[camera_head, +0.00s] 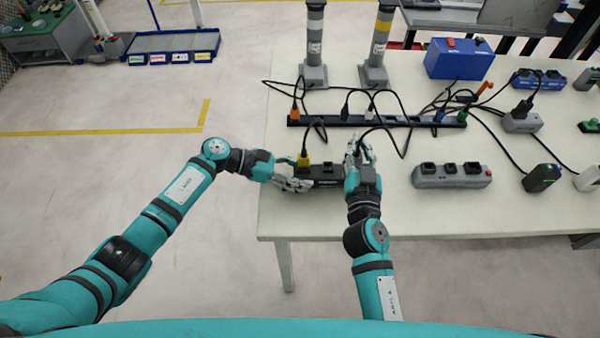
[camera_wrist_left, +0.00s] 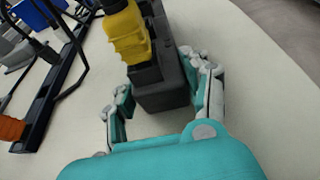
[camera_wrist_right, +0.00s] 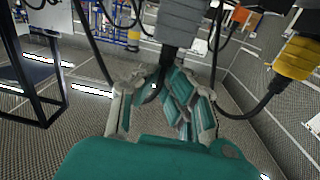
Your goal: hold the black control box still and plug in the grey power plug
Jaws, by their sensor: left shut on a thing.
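The black control box (camera_head: 328,173) lies near the table's front left edge. My left gripper (camera_head: 292,184) is shut on its left end; the left wrist view shows the box (camera_wrist_left: 165,90) between the fingers. A yellow plug (camera_head: 303,160) stands in the box, also seen in the left wrist view (camera_wrist_left: 127,38). My right gripper (camera_head: 357,148) is at the box's right end. In the right wrist view, a grey plug (camera_wrist_right: 183,20) is just beyond its fingers (camera_wrist_right: 160,88), its black cable neck between them. I cannot tell whether they grip it. The plug's front end is out of frame.
A long black power strip (camera_head: 400,121) with several plugs and looping cables lies behind the box. A grey socket block (camera_head: 450,177) and a black-green adapter (camera_head: 541,178) are to the right. Two grey posts (camera_head: 377,45) and a blue box (camera_head: 460,60) stand at the back.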

